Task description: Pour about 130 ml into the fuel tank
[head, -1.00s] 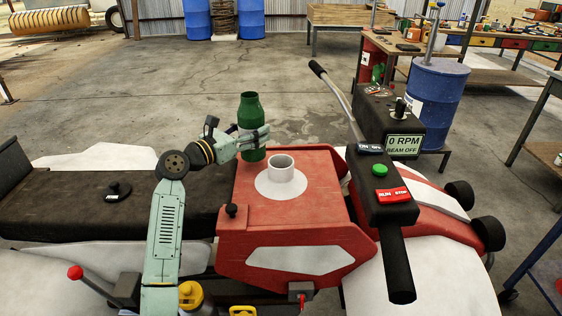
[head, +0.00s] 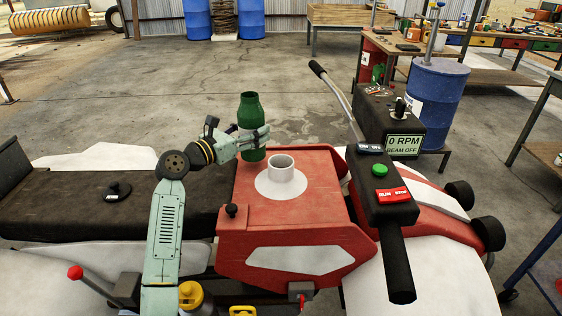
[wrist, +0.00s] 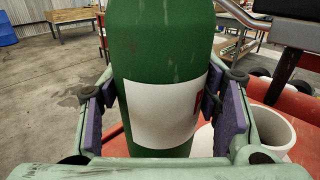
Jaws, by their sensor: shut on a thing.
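My gripper (head: 252,137) is shut on a green bottle (head: 249,110), which stands upright in the grip. In the wrist view the bottle (wrist: 160,50) with its white label fills the middle, with a finger pad pressed on each side. The fuel tank (head: 300,205) is the red body with a white filler neck (head: 280,168) on top, open upward. The bottle is apart from the neck, just behind and to its left in the head view. The neck also shows at the lower right of the wrist view (wrist: 275,128). The liquid in the bottle is hidden.
The handlebar console (head: 388,195) with buttons and a black grip stands right of the tank. A display (head: 404,146) reads 0 RPM, BEAM OFF. A yellow container (head: 192,298) is at the bottom, near my arm. Open floor lies behind the tank.

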